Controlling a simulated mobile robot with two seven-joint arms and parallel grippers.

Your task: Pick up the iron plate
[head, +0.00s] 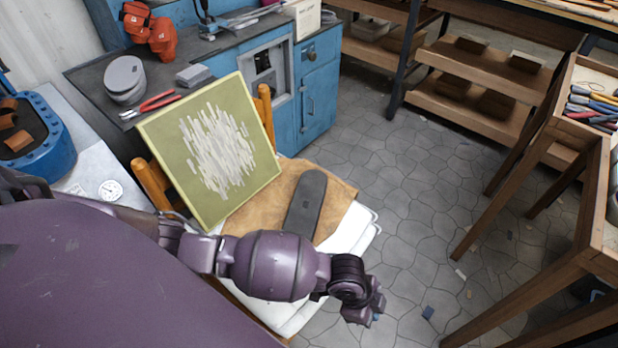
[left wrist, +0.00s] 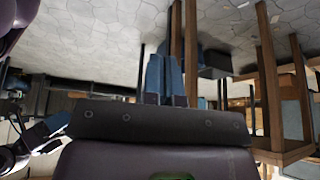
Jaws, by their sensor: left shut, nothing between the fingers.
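A dark grey, long flat piece with rounded ends (head: 306,204) lies on a brown leather sheet on the chair seat in the head view. It may be the iron plate, but I cannot tell its material. My left gripper (head: 374,309) is past the front right of the chair seat, over the floor, apart from that piece. In the left wrist view its blue fingers (left wrist: 164,80) are together, with nothing between them. My right gripper is not clearly seen.
A green canvas with pale strokes (head: 212,148) leans on the chair's back. The brown leather sheet (head: 262,205) covers part of the white seat (head: 357,228). A blue cabinet (head: 316,98) stands behind. Wooden benches (head: 520,215) stand at right. The floor between (head: 420,180) is mostly clear.

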